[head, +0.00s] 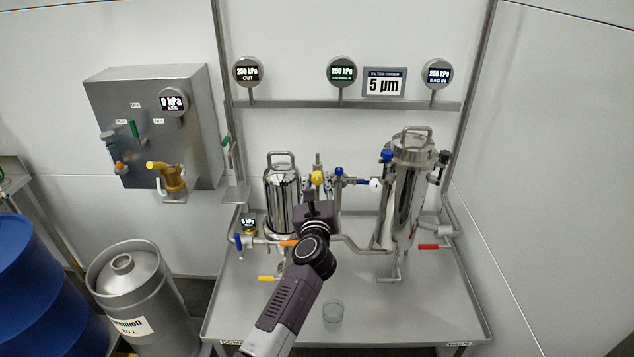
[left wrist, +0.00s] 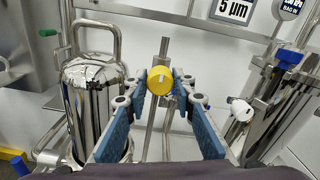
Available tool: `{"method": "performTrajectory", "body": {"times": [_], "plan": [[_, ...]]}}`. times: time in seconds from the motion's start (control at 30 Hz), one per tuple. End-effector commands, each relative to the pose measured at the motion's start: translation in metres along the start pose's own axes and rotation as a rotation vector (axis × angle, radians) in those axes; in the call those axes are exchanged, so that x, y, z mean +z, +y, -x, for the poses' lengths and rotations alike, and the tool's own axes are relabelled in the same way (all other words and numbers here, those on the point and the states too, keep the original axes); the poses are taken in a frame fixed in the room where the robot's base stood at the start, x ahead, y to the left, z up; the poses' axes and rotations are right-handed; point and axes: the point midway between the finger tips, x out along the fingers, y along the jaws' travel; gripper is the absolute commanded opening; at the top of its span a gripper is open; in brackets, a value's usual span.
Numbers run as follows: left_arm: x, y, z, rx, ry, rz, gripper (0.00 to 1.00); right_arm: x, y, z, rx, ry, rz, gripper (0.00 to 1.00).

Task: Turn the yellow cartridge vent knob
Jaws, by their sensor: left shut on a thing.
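The yellow vent knob (head: 317,177) sits on a thin upright pipe between the two steel filter housings. In the left wrist view the round knob (left wrist: 161,80), with a pale mark on its face, is between the tips of my left gripper's two blue-padded fingers. My left gripper (left wrist: 161,88) is shut on the knob. In the head view my left gripper (head: 317,190) is just below and in front of the knob, and its fingers are largely hidden behind the wrist. My right gripper is in neither view.
A shorter steel housing (head: 283,200) stands close left, a taller one (head: 405,190) to the right. Blue-knobbed valves (head: 339,172) and a white knob (head: 375,184) are close right. A clear beaker (head: 333,314) stands on the steel table (head: 440,310).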

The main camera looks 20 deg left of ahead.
Motion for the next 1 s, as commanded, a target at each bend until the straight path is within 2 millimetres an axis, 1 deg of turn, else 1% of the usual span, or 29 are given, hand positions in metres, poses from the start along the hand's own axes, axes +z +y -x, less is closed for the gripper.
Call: {"method": "performTrajectory", "body": {"times": [0.27,0.43,0.57,1.0], "plan": [[0.001,-0.001,0.000,0.000,0.001,-0.030,0.00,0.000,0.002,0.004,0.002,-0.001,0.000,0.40],[0.001,-0.001,0.000,0.001,0.003,-0.108,0.00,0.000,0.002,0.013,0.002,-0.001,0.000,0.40],[0.002,-0.001,0.000,0.001,0.003,-0.204,0.00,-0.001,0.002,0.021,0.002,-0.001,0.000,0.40],[0.002,-0.002,0.000,0.000,0.003,-0.595,0.00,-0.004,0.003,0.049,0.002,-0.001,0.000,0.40]]}}
